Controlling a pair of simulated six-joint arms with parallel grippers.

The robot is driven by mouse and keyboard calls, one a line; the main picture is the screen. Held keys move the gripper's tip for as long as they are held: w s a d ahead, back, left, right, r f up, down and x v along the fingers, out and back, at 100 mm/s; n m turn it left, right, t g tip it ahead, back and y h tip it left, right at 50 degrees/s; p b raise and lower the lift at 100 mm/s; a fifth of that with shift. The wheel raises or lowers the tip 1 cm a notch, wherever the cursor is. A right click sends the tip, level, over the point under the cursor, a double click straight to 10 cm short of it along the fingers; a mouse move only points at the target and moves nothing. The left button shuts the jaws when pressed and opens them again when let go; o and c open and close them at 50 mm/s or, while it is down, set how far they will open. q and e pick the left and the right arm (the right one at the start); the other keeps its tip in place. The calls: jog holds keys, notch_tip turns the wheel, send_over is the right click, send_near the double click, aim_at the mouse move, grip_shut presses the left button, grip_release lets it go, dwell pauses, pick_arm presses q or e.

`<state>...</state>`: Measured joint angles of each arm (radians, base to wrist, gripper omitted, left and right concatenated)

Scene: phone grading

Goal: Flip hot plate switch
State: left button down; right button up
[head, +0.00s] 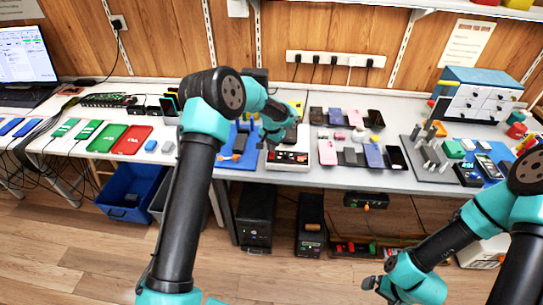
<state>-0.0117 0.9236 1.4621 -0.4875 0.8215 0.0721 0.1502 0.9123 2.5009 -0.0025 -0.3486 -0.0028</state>
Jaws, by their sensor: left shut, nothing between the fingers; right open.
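The hot plate (288,160) is a white box with a dark control strip and red marks on its front face, standing near the front edge of the table in the middle. A dark slab lies on its top. My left gripper (272,143) is shut and empty, at the left side of the hot plate's top front. Whether it touches the plate is unclear, and the switch is too small to make out. My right gripper (372,289) is low at the bottom right, open, in front of the table and far from the hot plate.
A blue mat (237,160) lies left of the hot plate, partly behind my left arm. Several phones (327,152) lie to its right.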

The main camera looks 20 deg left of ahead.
pick_arm(q)
jog(key=shift+f, duration=0.85)
dwell(0.6)
jog(key=shift+r, duration=3.55)
